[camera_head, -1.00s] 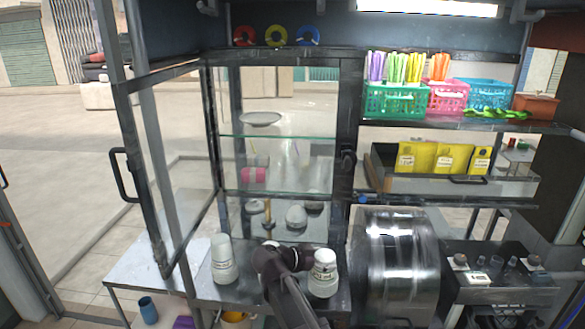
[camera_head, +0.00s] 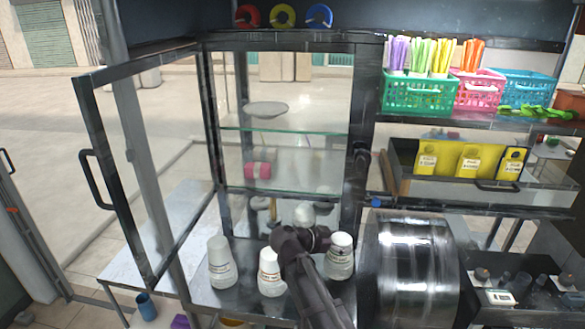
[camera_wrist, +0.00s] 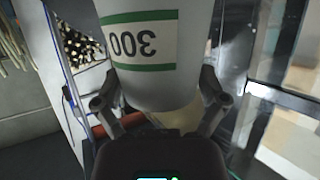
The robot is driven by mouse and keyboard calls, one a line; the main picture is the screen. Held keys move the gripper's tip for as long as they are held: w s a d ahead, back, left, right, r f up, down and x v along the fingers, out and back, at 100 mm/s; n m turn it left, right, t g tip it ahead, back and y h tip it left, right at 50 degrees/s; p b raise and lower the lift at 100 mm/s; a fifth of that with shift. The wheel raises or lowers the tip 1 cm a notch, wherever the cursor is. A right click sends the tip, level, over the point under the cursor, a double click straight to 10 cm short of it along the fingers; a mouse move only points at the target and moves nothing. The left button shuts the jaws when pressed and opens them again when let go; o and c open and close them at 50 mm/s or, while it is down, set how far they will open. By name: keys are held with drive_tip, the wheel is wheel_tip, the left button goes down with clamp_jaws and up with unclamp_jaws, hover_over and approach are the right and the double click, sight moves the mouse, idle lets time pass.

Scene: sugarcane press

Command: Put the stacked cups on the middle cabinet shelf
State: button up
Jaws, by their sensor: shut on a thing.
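My gripper (camera_wrist: 158,110) is shut on a white cup stack (camera_wrist: 143,85) with a green-striped label reading 300, upside down in the wrist view. In the head view this stack (camera_head: 340,257) is right of my arm's end, which hides the fingers. Two other white cup stacks, left (camera_head: 220,263) and middle (camera_head: 270,274), stand on the counter. The glass cabinet (camera_head: 212,120) is behind them. Its upper glass shelf (camera_head: 310,133) is under a plate; the glass shelf below (camera_head: 300,190) bears a pink item.
The cabinet's framed door (camera_head: 110,200) hangs open at left. A shiny metal press drum (camera_head: 412,260) stands close right of the held stack. Baskets (camera_head: 418,96) and a tray with yellow packets (camera_head: 470,185) are at right.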

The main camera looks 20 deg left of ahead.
idle(0.3)
drive_tip(key=shift+w+a+r+p, duration=0.1)
drive_tip(key=shift+a+r+p, duration=0.25)
drive_tip(key=shift+r+p, duration=0.15)
drive_tip(key=w+a+r+n+t+y+p, duration=0.1)
drive_tip(key=a+r+n+t+y+p, duration=0.1)
drive_tip(key=a+r+p, duration=0.5)
drive_tip(key=w+a+r+n+t+y+p, duration=0.1)
drive_tip(key=a+r+n+t+y+p, duration=0.1)
drive_tip(key=a+r+n+y+p, duration=0.3)
drive_tip(key=a+r+p, duration=0.3)
drive_tip(key=a, duration=0.2)
drive_tip(key=shift+w+r, duration=0.25)
drive_tip(key=shift+w, duration=0.15)
drive_tip(key=w+a, duration=0.1)
drive_tip(key=w, duration=0.3)
drive_tip(key=w+a, duration=0.1)
drive_tip(key=w, duration=0.3)
drive_tip(key=w+a, duration=0.1)
drive_tip(key=w, duration=0.4)
